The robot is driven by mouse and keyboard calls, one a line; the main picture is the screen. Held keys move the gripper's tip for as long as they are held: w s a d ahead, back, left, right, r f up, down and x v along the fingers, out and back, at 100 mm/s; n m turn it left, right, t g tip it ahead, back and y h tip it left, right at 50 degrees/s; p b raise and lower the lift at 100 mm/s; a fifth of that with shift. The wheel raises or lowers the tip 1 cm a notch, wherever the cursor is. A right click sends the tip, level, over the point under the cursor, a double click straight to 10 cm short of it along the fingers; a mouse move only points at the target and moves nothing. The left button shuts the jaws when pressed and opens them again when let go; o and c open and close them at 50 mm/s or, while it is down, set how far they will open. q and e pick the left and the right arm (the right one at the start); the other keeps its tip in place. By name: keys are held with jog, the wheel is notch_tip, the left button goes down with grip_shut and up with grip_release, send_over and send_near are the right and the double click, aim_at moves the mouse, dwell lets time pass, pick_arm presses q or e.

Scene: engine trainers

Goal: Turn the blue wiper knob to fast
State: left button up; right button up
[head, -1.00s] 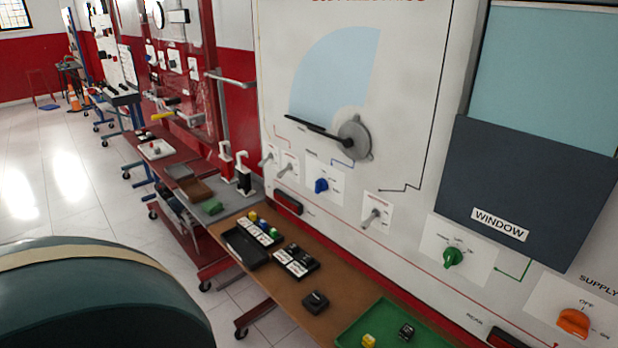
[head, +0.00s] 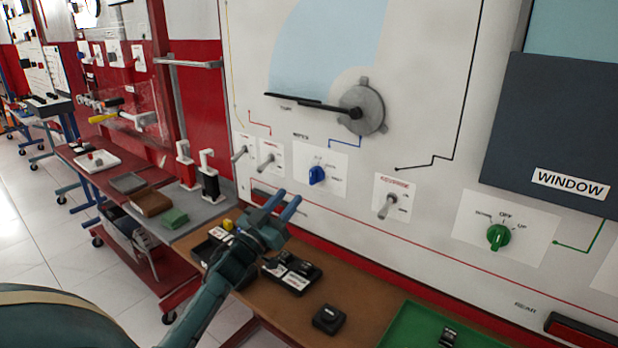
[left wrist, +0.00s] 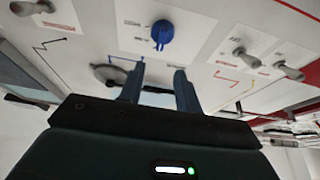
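The blue wiper knob (head: 317,175) sits on a white label plate on the upright panel, under the grey wiper motor disc (head: 362,107). It also shows in the left wrist view (left wrist: 162,32), beyond the fingertips. My left gripper (head: 283,205) is open and empty, below and left of the knob and apart from it. Its two fingers also show spread in the left wrist view (left wrist: 158,72). The lettering around the knob is too small to read surely. My right gripper is in neither view.
Toggle switches (head: 268,160) stand left of the knob, and another toggle (head: 387,206) stands to its right. A green knob (head: 498,236) is further right. Below, a brown bench (head: 375,318) holds black trays of small parts and a green mat (head: 415,326).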

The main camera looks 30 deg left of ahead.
aim_at(311, 173)
pick_arm(q)
jog(key=x, duration=1)
jog(key=shift+f, duration=0.15)
jog(key=shift+f, duration=0.1)
grip_shut()
